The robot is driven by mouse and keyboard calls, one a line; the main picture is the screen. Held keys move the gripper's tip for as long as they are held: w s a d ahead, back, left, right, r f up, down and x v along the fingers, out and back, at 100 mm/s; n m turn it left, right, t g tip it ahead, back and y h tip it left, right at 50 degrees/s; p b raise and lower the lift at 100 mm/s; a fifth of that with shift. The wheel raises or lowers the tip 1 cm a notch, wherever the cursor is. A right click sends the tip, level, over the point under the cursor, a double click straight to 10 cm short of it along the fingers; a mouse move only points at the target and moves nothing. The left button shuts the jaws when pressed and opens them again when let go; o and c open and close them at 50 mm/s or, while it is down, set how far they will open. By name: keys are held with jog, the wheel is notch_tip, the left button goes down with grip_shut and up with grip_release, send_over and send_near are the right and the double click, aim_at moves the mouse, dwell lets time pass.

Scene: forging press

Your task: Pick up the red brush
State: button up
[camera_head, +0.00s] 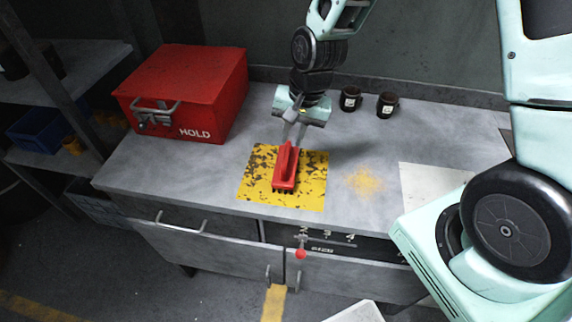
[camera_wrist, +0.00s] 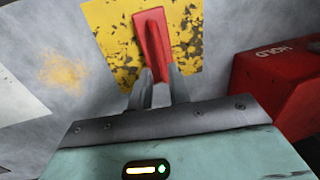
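The red brush (camera_head: 285,170) is on or just over the worn yellow patch of the workbench, its dark bristles facing down. I cannot tell whether it is clear of the surface. My gripper (camera_head: 292,142) comes down from above at the far end of its handle. In the wrist view the brush (camera_wrist: 153,40) reaches back between my two fingers (camera_wrist: 159,80), which lie close against both sides of the handle. The gripper looks shut on it. The fingertips are partly hidden by the handle.
A red HOLD box (camera_head: 190,90) stands at the bench's left. Two dark mugs (camera_head: 350,99) (camera_head: 387,104) stand at the back. A pale sheet (camera_head: 432,188) lies at the right. A red-knobbed lever (camera_head: 300,253) is at the bench front. Bench around the yellow patch is clear.

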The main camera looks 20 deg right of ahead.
aim_at(286, 155)
jog(key=shift+w+a+f+p, duration=0.15)
jog(key=shift+a+f+p, duration=0.15)
jog(key=shift+f, duration=1.05)
jog(key=shift+w+a+f+p, duration=0.15)
jog(key=shift+f+p, duration=0.3)
jog(key=shift+f, duration=0.85)
jog(key=shift+w+a+f+p, duration=0.15)
jog(key=shift+a+f+p, duration=0.15)
jog(key=shift+f, duration=1.05)
grip_shut()
